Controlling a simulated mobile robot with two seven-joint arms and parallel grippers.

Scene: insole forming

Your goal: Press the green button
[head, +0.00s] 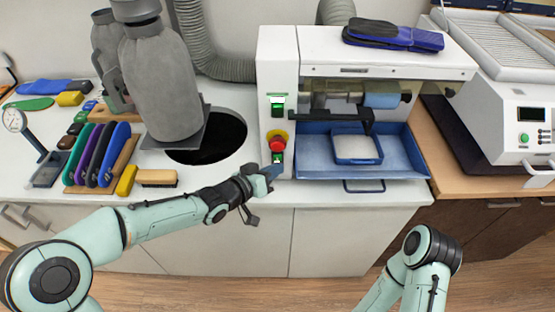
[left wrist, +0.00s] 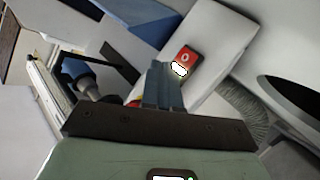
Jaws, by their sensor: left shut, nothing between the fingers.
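The white machine (head: 277,70) has a control strip on its left front. A green-lit switch (head: 277,105) sits high on the strip, with a round red button (head: 277,145) lower down. A small green button (head: 278,158) is just below the red one. My left gripper (head: 270,172) is shut and empty, its tips close below and in front of the green button; contact cannot be told. In the left wrist view the shut fingers (left wrist: 163,85) point at the panel, beside a red switch marked 0 (left wrist: 184,59). The green button is not clearly seen there. My right gripper is out of view.
A blue tray (head: 405,160) with a smaller blue tray (head: 357,147) lies right of the strip. A round dark opening (head: 225,137) and a grey bag (head: 165,85) are to the left. Insoles in a wooden rack (head: 75,188) and brushes stand farther left.

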